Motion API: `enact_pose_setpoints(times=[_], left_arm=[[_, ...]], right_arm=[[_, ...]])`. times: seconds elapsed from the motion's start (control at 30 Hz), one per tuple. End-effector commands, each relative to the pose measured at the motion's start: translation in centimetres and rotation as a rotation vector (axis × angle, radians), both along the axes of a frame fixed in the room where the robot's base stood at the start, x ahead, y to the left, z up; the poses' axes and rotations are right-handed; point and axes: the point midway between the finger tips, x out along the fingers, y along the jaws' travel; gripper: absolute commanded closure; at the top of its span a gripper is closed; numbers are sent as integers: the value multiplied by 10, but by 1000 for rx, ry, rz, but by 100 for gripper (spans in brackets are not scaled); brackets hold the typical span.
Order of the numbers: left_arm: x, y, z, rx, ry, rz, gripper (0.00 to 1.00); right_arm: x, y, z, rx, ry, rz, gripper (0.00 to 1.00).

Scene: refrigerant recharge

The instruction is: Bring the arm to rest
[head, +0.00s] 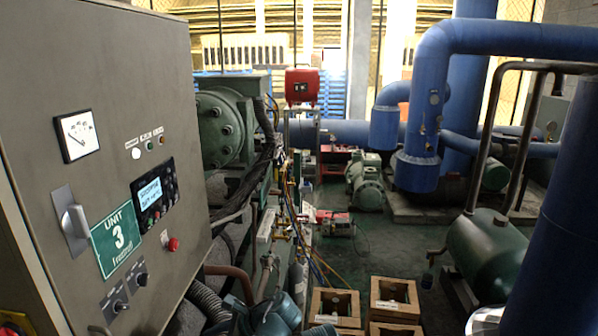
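Neither of my grippers shows in the head view, and I cannot make out any of my arm links. The grey control cabinet marked Unit 3 (110,130) fills the left side. It carries a round-scaled gauge (79,135), a lit display panel (154,197), a lever handle (74,222) and a red button (173,244). Hoses and valve fittings (270,235) run beside it, partly hidden by the cabinet's edge.
Several open wooden crates (335,298) stand on the floor at bottom centre. A dark green tank (490,250) and large blue pipes (425,120) occupy the right. A red box (301,86) stands behind the fittings. Green floor (375,245) is open in the middle.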

Motion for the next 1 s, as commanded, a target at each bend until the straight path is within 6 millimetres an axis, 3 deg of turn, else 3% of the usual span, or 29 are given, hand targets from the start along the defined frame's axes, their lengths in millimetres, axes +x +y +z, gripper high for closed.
enact_pose_setpoints(times=[0.2,0.33,0.5,0.7,1.0], left_arm=[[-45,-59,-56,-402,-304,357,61],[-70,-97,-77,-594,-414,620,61],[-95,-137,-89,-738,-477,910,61],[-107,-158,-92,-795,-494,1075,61],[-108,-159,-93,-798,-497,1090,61]], right_arm=[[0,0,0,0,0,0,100],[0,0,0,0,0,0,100],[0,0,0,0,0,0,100],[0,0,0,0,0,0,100],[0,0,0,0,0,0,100]])
